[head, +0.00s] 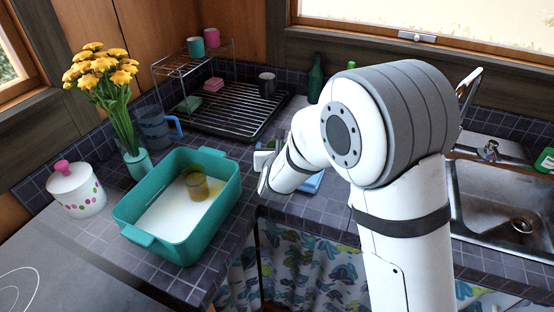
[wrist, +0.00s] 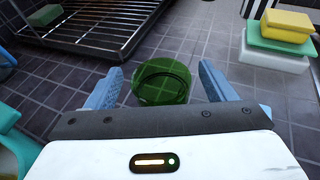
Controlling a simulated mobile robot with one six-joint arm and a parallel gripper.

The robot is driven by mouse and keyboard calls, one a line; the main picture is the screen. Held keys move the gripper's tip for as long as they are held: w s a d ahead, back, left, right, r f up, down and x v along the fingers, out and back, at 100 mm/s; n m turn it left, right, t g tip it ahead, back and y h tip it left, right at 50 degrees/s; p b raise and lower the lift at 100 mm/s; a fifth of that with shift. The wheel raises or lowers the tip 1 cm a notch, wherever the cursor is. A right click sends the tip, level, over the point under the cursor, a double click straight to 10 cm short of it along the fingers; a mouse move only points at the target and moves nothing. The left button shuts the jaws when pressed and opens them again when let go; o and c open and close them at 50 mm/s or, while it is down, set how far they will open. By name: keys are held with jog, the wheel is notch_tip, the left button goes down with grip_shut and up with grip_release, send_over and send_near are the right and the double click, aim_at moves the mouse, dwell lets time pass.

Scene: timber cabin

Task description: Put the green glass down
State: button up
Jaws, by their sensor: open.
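The green glass (wrist: 160,83) stands on the dark tiled counter in the wrist view, seen from above through its open rim. My gripper (wrist: 160,68) is open, with one blue finger on each side of the glass and a visible gap on both sides. In the head view my gripper (head: 264,172) is over the counter to the right of the teal basin, mostly hidden by my arm. The green glass is not visible there.
The teal basin (head: 133,238) holds a yellowish cup (head: 197,186). A dish rack (head: 228,112) stands at the back, beside a dark jug (head: 153,128). Stacked sponges (wrist: 287,25) lie right of the glass in the wrist view. The sink (head: 475,205) is at right.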

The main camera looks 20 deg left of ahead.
jog(key=shift+x, duration=1.25)
jog(key=shift+c, duration=0.4)
jog(key=c, duration=1)
jog(key=shift+c, duration=0.7)
jog(key=shift+r, duration=0.15)
